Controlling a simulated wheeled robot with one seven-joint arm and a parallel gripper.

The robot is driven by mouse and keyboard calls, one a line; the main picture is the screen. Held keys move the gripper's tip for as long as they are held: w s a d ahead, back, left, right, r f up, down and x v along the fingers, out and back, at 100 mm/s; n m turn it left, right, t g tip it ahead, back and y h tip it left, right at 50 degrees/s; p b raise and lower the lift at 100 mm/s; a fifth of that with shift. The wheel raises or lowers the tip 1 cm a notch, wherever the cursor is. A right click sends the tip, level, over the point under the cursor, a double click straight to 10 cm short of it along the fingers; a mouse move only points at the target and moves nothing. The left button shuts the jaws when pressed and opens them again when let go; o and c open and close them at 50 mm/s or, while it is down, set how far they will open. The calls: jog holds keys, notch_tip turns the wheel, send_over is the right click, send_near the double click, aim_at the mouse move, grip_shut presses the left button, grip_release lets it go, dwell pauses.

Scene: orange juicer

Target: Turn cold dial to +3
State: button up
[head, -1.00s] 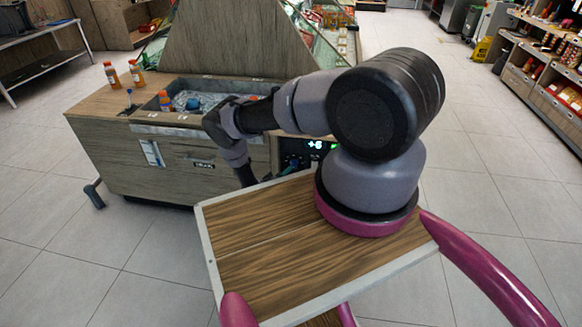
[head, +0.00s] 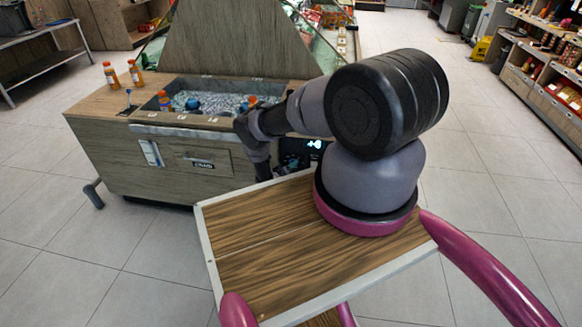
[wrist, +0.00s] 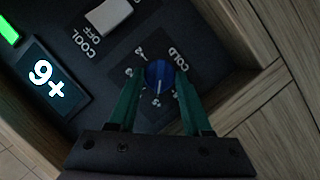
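The blue cold dial (wrist: 159,76) sits on a dark control panel in the wrist view, beside the word COLD. A small white mark on it points toward the bottom of the picture. My gripper (wrist: 158,80) has its two green fingers on either side of the dial, with narrow dark gaps seeming to remain. I cannot tell whether either finger touches it. In the head view the display (head: 315,144) is small, and my arm hides the dial and gripper.
A white switch (wrist: 109,15) marked COOL and OFF stands near the dial. Wooden frame edges (wrist: 270,85) border the panel. In the head view, the wooden counter (head: 90,101) holds orange bottles (head: 110,74) and an ice bin (head: 215,101).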

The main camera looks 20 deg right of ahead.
grip_shut()
jog(key=m+y, duration=0.1)
jog(key=m, duration=0.1)
jog(key=m+t+y, duration=0.1)
jog(key=m, duration=0.1)
jog(key=m+y, duration=0.1)
jog(key=m, duration=0.1)
jog(key=shift+s+d+r+y, duration=0.1)
jog(key=shift+s+d+y, duration=0.15)
jog(key=shift+y, duration=0.15)
jog(key=shift+t, duration=0.3)
dwell(0.4)
jog(key=o, duration=0.7)
grip_release()
jog(key=shift+c, duration=0.2)
jog(key=shift+w, duration=0.1)
